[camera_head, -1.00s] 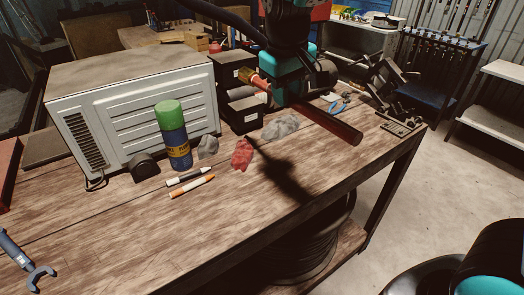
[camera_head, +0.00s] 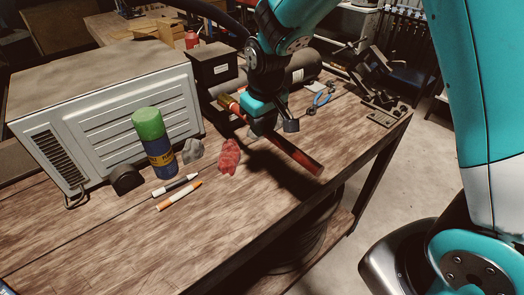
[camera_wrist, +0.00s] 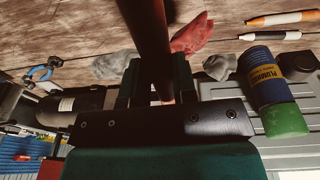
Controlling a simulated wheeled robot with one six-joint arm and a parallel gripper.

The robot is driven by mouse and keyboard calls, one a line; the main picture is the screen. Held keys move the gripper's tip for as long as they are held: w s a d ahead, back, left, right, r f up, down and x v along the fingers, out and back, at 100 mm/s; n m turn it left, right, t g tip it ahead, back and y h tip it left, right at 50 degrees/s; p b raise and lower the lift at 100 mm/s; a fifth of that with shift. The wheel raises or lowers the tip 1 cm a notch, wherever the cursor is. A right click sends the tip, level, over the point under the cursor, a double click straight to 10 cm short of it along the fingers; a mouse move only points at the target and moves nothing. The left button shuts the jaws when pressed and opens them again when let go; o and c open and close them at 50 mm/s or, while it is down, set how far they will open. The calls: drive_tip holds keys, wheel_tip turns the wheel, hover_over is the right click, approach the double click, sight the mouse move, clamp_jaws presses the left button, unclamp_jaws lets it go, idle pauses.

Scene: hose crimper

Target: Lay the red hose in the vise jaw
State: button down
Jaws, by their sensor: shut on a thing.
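My gripper (camera_head: 270,122) is shut on the red hose (camera_head: 299,154), a dark red rod held tilted above the workbench. Its lower right end hangs over the bench near the front edge, and its upper left end shows an orange-yellow part. In the wrist view the hose (camera_wrist: 148,35) runs up out of the frame from between the jaws. The vise (camera_head: 372,85) seems to be the dark metal device at the far right end of the bench, apart from the hose. Its jaw is too small and dark to make out.
Blue-handled pliers (camera_head: 320,100) lie between my gripper and the vise. A red rag (camera_head: 229,157), a grey rag (camera_head: 192,150), two markers (camera_head: 178,195) and a green-topped can (camera_head: 154,145) lie or stand left. A white metal housing (camera_head: 110,120) fills the back left.

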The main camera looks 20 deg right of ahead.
wheel_tip(320, 180, down, 10)
drive_tip(key=shift+r+p, duration=0.25)
drive_tip(key=shift+p, duration=0.6)
drive_tip(key=shift+f, duration=0.1)
drive_tip(key=shift+f+b, duration=0.55)
drive_tip(key=shift+f, duration=0.05)
drive_tip(key=c, duration=0.9)
unclamp_jaws()
drive_tip(key=shift+r, duration=0.1)
